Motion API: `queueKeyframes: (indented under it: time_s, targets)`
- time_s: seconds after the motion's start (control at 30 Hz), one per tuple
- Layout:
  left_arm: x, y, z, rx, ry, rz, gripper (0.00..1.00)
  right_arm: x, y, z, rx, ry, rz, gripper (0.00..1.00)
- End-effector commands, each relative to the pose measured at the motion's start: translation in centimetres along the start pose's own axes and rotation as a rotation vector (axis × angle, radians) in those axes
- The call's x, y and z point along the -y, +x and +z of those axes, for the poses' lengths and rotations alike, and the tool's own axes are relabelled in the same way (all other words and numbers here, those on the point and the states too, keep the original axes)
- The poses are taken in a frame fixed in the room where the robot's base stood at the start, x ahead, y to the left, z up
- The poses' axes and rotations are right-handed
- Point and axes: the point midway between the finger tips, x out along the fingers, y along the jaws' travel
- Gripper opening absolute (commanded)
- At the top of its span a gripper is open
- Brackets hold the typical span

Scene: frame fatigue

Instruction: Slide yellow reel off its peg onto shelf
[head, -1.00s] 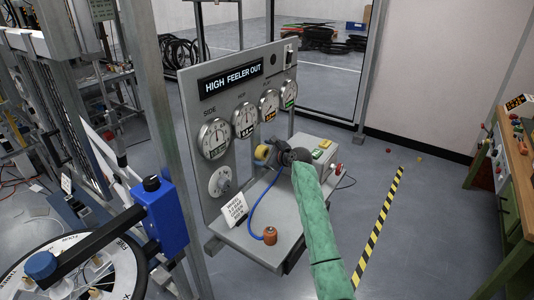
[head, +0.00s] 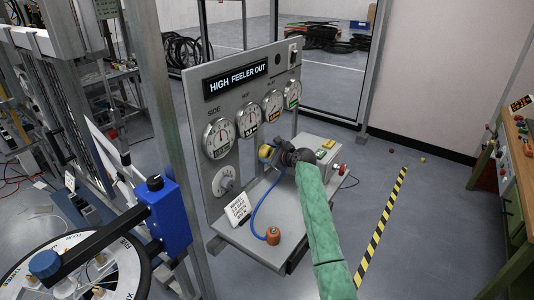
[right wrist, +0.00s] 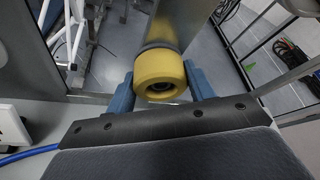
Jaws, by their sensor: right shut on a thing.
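The yellow reel (head: 264,152) is beside the gauge panel, above the grey shelf (head: 262,240). My right gripper (head: 273,157), on a green-sleeved arm, is shut on it from the right. In the right wrist view the yellow reel (right wrist: 160,70) sits between the two blue fingers (right wrist: 160,86), its dark centre hole facing me. A grey metal surface rises behind the reel. The peg cannot be made out clearly, so I cannot tell how far the reel sits on it. My left gripper is not in view.
A white sign card (head: 237,208) stands by the panel (head: 200,125). A grey box (head: 318,158) is behind my gripper.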

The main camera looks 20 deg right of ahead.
Motion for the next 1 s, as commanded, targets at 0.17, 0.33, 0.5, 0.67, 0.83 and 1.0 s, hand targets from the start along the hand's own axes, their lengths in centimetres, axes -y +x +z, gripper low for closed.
queueKeyframes:
  time_s: [0.17, 0.33, 0.5, 0.67, 0.83, 1.0]
  targets:
    - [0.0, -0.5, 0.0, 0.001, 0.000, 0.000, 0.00, -0.3, -0.7, -0.7, -0.007, 0.003, 0.006, 0.26]
    - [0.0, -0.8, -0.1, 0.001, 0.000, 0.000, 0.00, -0.2, -1.2, -0.8, -0.005, 0.002, 0.004, 0.26]
    - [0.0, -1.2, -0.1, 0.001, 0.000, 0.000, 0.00, -0.1, -1.7, -0.9, -0.004, 0.001, 0.004, 0.26]
    - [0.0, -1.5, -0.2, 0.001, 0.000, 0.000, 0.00, -0.1, -2.1, -1.1, -0.004, 0.001, 0.003, 0.26]
    - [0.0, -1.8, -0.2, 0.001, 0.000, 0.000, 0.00, -0.1, -2.6, -1.3, -0.004, 0.001, 0.003, 0.26]
    - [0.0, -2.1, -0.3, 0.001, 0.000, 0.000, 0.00, -0.1, -3.1, -1.5, -0.004, 0.002, 0.003, 0.26]
